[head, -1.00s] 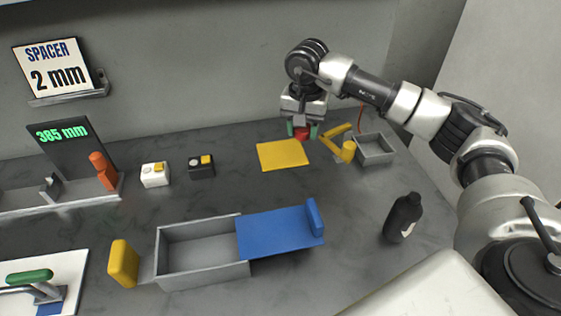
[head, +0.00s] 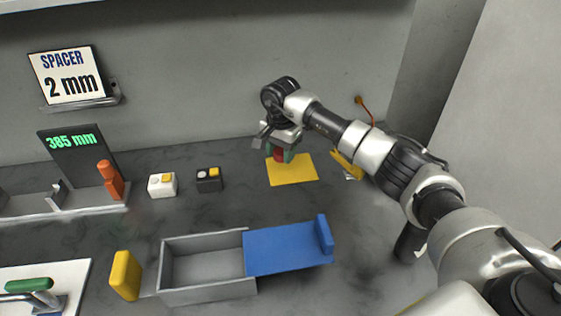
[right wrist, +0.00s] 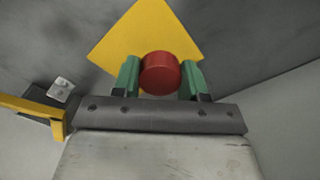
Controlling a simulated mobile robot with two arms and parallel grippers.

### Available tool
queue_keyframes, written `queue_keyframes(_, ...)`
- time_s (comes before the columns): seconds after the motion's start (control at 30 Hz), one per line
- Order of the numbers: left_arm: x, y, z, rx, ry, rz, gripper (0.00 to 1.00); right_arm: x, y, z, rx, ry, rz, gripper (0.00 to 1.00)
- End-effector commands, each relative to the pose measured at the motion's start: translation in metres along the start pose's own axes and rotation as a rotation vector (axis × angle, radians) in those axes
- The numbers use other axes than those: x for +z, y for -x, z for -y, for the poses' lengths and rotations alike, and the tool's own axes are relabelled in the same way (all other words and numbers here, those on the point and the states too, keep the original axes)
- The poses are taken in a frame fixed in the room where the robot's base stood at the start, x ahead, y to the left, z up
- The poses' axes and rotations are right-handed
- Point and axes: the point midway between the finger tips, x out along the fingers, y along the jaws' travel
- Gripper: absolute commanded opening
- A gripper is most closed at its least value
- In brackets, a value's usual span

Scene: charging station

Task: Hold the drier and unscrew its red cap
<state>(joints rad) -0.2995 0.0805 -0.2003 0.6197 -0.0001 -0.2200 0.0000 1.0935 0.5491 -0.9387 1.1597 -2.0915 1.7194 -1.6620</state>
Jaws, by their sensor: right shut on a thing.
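My right gripper (head: 279,153) is shut on the red cap (head: 280,156), held between its green fingertips at the back of the worktop. The round cap also shows between the fingers in the right wrist view (right wrist: 160,73). Cap and gripper are at the back edge of a flat yellow mat (head: 294,171); I cannot tell whether the cap touches it. No drier body can be made out with the cap. A yellow lever-like piece (head: 346,164) stands right of the mat, partly behind my right arm. My left gripper is not in view.
A black bottle (head: 407,244) is partly hidden by my right arm. A grey box (head: 205,292) with a blue lid (head: 285,249) stands in front. Two small button boxes, white (head: 161,186) and black (head: 208,181), are left of the mat. Worktop between is clear.

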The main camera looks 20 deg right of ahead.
Motion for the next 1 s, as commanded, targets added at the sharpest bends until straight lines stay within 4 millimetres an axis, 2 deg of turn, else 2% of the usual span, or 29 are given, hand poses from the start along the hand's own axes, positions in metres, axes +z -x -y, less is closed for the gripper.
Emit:
queue_keyframes(0.17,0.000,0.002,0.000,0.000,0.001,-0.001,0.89,0.001,-0.013,0.001,0.003,0.000,0.001,0.14)
queue_keyframes(0.37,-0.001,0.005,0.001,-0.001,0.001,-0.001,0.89,0.001,-0.040,0.001,0.001,0.000,0.001,0.14)
queue_keyframes(0.73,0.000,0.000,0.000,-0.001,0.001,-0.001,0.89,0.001,-0.046,0.002,0.000,0.001,-0.001,0.14)
queue_keyframes(0.77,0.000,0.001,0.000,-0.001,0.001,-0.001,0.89,0.001,-0.045,0.002,0.000,0.001,-0.001,0.46)
queue_keyframes(0.9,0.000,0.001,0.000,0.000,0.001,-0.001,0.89,0.001,-0.044,0.002,0.000,0.001,-0.001,0.67)
queue_keyframes(1.0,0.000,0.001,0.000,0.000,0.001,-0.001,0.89,0.001,-0.044,0.001,0.000,0.001,-0.001,0.68)
